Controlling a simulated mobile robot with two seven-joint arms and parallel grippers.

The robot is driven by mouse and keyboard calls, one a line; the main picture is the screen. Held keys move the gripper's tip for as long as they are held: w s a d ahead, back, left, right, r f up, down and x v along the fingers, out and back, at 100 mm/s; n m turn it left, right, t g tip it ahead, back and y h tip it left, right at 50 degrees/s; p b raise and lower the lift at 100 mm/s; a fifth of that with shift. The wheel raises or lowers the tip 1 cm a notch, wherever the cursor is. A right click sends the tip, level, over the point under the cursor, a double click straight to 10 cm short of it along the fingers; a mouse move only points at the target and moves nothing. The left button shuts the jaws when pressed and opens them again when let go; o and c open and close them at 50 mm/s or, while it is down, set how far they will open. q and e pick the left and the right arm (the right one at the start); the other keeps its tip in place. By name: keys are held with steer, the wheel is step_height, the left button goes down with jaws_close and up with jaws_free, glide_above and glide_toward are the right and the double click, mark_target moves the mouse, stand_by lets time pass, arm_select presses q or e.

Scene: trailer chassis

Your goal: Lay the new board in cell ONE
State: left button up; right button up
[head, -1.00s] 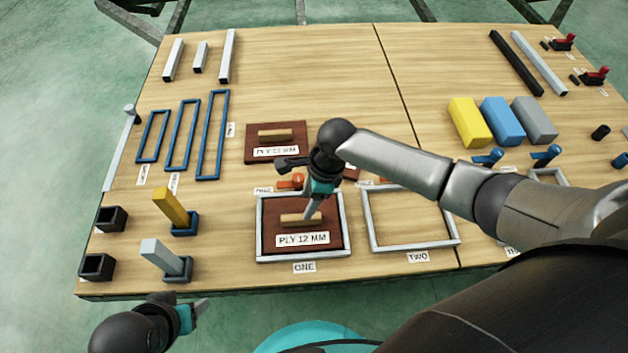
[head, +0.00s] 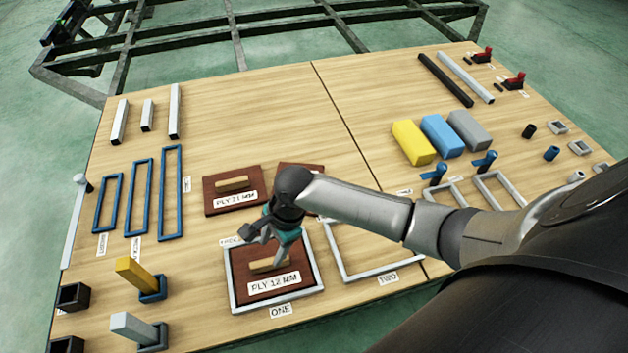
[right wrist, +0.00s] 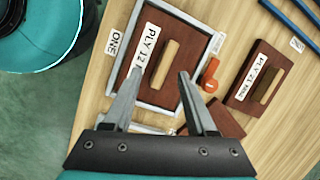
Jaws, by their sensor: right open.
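The brown board labelled PLY 12 MM (head: 286,293) lies flat inside the grey frame of cell ONE (head: 318,270). Its wooden handle (head: 262,266) faces up. In the right wrist view the board (right wrist: 184,50) also sits within the frame, beside the ONE label (right wrist: 116,43). My right gripper (head: 270,252) is open over the board, near the handle. In the wrist view its fingertips (right wrist: 160,72) are spread at one end of the handle (right wrist: 165,62), not clamped on it. How high they stand is hard to tell. My left gripper is out of view.
A PLY 21 MM board (head: 215,205) lies behind cell ONE. Another brown board (head: 300,170) is partly hidden by my right arm. An orange piece (right wrist: 210,76) lies beside the frame. Empty cell TWO (head: 350,276) is to the right. Yellow (head: 133,274) and grey (head: 130,325) posts stand left.

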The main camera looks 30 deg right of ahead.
steer(key=s+d+f+n+t+h, duration=0.1)
steer(key=s+d+f+n, duration=0.1)
steer(key=s+n, duration=0.5)
steer(key=s+d+f+n+t+h, duration=0.1)
steer(key=s+f+n, duration=0.3)
steer(key=s+n, duration=0.3)
steer(key=n, duration=0.5)
steer(key=shift+d+f+n+h, duration=0.15)
steer(key=shift+d+n+h, duration=0.15)
steer(key=shift+d+h, duration=0.1)
steer(key=shift+s, duration=0.1)
steer(key=shift+c, duration=0.5)
